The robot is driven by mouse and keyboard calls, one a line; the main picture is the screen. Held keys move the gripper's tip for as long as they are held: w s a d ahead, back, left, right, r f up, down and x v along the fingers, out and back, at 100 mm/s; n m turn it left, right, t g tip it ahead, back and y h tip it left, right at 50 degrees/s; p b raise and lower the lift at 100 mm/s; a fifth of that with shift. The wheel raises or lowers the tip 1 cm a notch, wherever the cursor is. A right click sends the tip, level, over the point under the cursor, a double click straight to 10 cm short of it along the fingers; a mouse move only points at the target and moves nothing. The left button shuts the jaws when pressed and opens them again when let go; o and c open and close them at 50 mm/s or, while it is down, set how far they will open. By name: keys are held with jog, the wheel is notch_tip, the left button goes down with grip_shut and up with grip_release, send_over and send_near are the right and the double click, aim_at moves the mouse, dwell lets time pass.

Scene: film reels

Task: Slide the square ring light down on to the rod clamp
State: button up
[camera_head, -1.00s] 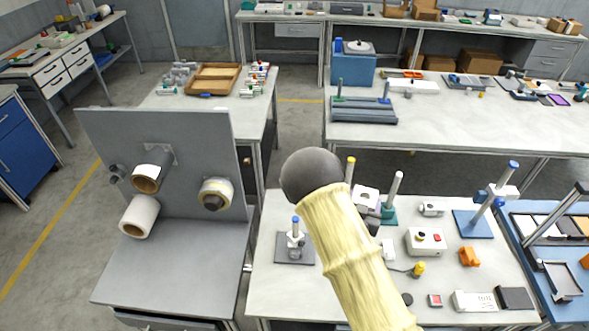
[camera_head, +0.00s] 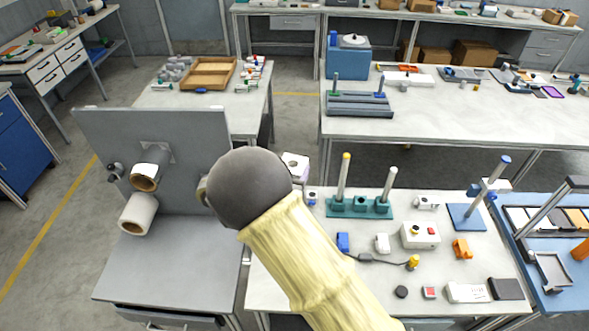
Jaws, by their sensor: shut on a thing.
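A white, block-like piece (camera_head: 295,168), seemingly the square ring light, shows at the right edge of my dark round wrist. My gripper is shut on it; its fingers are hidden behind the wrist. They hang left of a teal stand (camera_head: 360,207) that carries a yellow-tipped rod (camera_head: 344,177) and a plain grey rod (camera_head: 388,183). To the right, a blue-based stand (camera_head: 466,217) has a blue-tipped rod with a white clamp-like piece (camera_head: 497,186) partway up. This may be the rod clamp; I cannot be sure. The white piece is apart from all the rods.
A grey panel (camera_head: 100,122) with rolls on it stands left of my wrist. A control box (camera_head: 420,236), an orange piece (camera_head: 462,249) and a yellow-ended cable (camera_head: 413,262) lie on the bench.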

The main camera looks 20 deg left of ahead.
jog(key=shift+s+a+f, duration=0.25)
jog(key=shift+a+f, duration=0.05)
jog(key=shift+f, duration=0.25)
notch_tip(320, 180, down, 8)
jog(key=b, duration=0.6)
jog(key=shift+w+d+f+b, duration=0.15)
jog(key=shift+d+f+b, duration=0.1)
jog(key=shift+b, duration=0.15)
jog(key=shift+f+b, duration=2.1)
jog(key=shift+f, duration=0.4)
jog(key=shift+f, duration=0.1)
jog(key=shift+f+b, duration=2.1)
jog(key=shift+f, duration=0.3)
jog(key=shift+f, duration=0.15)
